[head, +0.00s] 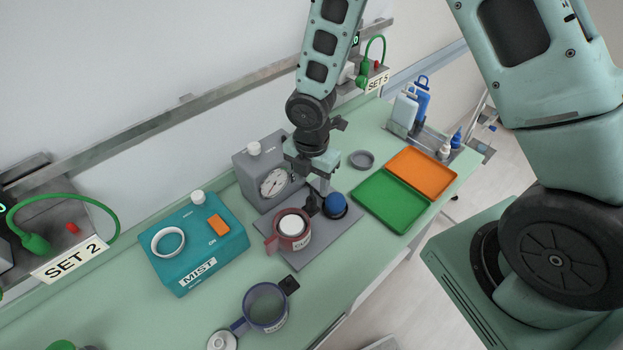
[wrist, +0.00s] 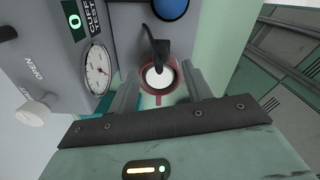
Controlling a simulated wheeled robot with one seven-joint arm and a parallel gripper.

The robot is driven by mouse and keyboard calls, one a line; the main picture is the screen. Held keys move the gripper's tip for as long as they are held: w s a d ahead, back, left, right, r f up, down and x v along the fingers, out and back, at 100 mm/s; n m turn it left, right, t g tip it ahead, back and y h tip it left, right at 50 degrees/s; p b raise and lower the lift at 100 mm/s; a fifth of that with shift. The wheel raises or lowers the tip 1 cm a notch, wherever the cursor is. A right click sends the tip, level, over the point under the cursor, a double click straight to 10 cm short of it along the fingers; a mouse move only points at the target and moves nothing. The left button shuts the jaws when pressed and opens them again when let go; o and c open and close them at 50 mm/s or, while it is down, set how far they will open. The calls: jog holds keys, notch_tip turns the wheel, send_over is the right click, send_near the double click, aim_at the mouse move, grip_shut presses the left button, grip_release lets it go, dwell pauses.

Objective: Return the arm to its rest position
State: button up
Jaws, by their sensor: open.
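My gripper (head: 318,182) hangs from the arm over the counter, beside a grey box with a round dial (head: 272,183). In the wrist view my gripper (wrist: 161,85) has its two fingers apart. A red-rimmed cup with a white top (head: 291,228) shows between and beyond the fingers in the wrist view (wrist: 160,77). A black upright part (head: 311,203) and a blue ball-shaped knob (head: 335,204) stand close to the fingertips on a grey plate (head: 340,232). I see nothing held. Whether the fingers touch anything is hard to tell.
A teal MIST box (head: 195,252) and a blue-rimmed cup (head: 266,308) lie left and in front. Green (head: 390,202) and orange (head: 424,174) trays sit to the right, with bottles (head: 406,107) behind. A wall rail (head: 180,107) runs behind the counter.

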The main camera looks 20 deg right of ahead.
dwell(0.3)
jog(key=shift+s+a+r+m+b, duration=0.2)
jog(key=shift+a+m+b, duration=0.1)
jog(key=shift+b, duration=0.2)
jog(key=s+a+r+m+b, duration=0.2)
jog(key=s+r+m+b, duration=0.1)
jog(key=s+m+b, duration=0.3)
jog(key=s+a+r+m+b, duration=0.3)
jog(key=s+m+b, duration=0.3)
jog(key=s+m, duration=0.4)
jog(key=s+r, duration=0.1)
jog(key=s, duration=0.2)
jog(key=shift+s+a+y+b, duration=0.3)
jog(key=shift+s+a, duration=0.05)
dwell(0.9)
